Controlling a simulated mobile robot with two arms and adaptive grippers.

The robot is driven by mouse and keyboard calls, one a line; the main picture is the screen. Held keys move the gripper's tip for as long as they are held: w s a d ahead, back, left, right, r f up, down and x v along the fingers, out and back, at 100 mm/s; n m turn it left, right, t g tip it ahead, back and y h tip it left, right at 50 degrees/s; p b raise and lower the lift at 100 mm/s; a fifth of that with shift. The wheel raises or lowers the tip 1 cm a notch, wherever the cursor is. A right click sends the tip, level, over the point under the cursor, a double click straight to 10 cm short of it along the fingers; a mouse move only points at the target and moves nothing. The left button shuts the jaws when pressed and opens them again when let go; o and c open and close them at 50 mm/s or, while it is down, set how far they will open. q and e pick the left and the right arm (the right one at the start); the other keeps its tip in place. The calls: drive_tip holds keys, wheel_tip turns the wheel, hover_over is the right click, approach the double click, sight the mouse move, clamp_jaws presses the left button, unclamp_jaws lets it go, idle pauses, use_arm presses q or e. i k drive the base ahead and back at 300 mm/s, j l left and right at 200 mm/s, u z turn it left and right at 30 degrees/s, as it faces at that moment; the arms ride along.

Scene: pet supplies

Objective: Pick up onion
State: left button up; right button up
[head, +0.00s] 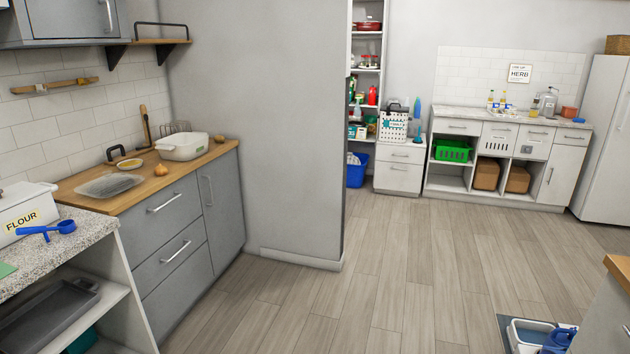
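A small round orange-brown thing that looks like an onion (160,169) sits on the wooden countertop (150,188) at the left of the head view. It is just in front of a white baking dish (183,147). A second, similar small round thing (220,139) sits at the far right end of the same counter, beyond the dish. At this size I cannot be sure what either one is. Neither of my grippers shows in the head view.
A sink-like grey tray (110,185) and a small plate (130,164) share the wooden counter. A nearer speckled counter holds a flour box (22,212) and a blue scoop (47,230). The wood floor (300,310) before the grey drawers is clear. A wall stands right of them.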

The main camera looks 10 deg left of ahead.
sight(160, 171)
drive_tip(key=i+j+u, duration=0.15)
drive_tip(key=i+u, duration=0.15)
drive_tip(key=i, duration=0.95)
drive_tip(key=i+l+u, duration=0.25)
drive_tip(key=i, duration=0.95)
drive_tip(key=j, duration=0.1)
